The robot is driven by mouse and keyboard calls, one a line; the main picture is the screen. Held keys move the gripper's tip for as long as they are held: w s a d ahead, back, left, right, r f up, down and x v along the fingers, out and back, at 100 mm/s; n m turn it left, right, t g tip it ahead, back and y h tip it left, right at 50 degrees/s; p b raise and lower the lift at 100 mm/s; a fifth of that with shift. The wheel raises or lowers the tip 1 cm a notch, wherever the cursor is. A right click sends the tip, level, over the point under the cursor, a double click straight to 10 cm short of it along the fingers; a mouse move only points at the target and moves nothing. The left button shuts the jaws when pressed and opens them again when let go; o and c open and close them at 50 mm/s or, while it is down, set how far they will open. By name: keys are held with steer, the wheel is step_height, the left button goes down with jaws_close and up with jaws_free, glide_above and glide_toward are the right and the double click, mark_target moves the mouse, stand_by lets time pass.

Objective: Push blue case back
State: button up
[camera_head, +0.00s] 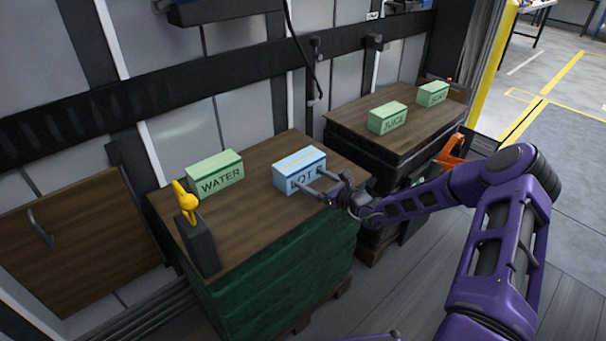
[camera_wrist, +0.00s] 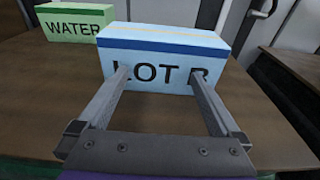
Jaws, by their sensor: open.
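The blue case (camera_head: 299,166), a light-blue box marked LOT with a partly covered last character, sits on the brown top of the near stack (camera_head: 250,229). In the wrist view the blue case (camera_wrist: 160,50) is straight ahead, its lettered face toward me. My gripper (camera_head: 314,190) is at the front of the case. In the wrist view my gripper (camera_wrist: 158,75) is open, with its two fingers spread and their tips at the lettered face. I cannot tell for sure whether the tips touch it. Nothing is between the fingers.
A green WATER case (camera_head: 215,175) stands left of the blue case. Green JUICE (camera_head: 388,118) and another green case (camera_head: 432,94) sit on the farther stack. The wall lies behind.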

steer(key=shift+r+x, duration=0.4)
steer(key=shift+x, duration=2.2)
steer(key=shift+r+x, duration=0.35)
steer(key=shift+x, duration=2.25)
steer(key=shift+r+x, duration=0.4)
steer(key=shift+x, duration=2.2)
steer(key=shift+p+v, duration=0.95)
steer(key=shift+p, duration=0.05)
steer(key=shift+f+p+v, duration=0.25)
steer(key=shift+p+v, duration=0.55)
steer(key=shift+v, duration=0.4)
steer(key=shift+f+p+v, duration=0.25)
steer(key=shift+p+v, duration=0.55)
steer(key=shift+v, duration=0.35)
